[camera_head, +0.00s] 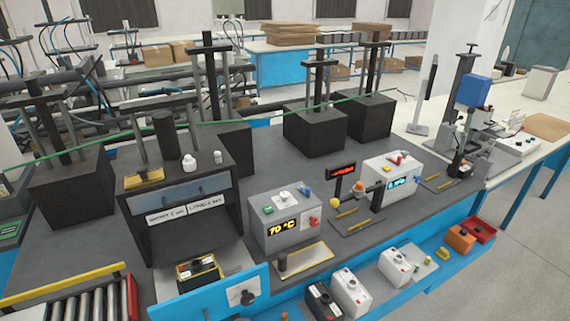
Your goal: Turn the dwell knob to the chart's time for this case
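A black dial-like knob (247,297) sits on a pale plate on the blue front panel (190,308) at the bottom centre. I cannot read its setting. Two white labels, likely the chart, are on the black press frame (226,215): the left label (166,216) and the right label (206,204). Their small print is too blurred to read surely. A black and yellow battery case (198,272) sits on a plate at the press opening. Neither of my grippers shows in the head view.
A roller conveyor (85,304) with a red end is at bottom left. Several white and black cases and small bins (461,238) line the blue front shelf. A green cable (262,121) crosses behind.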

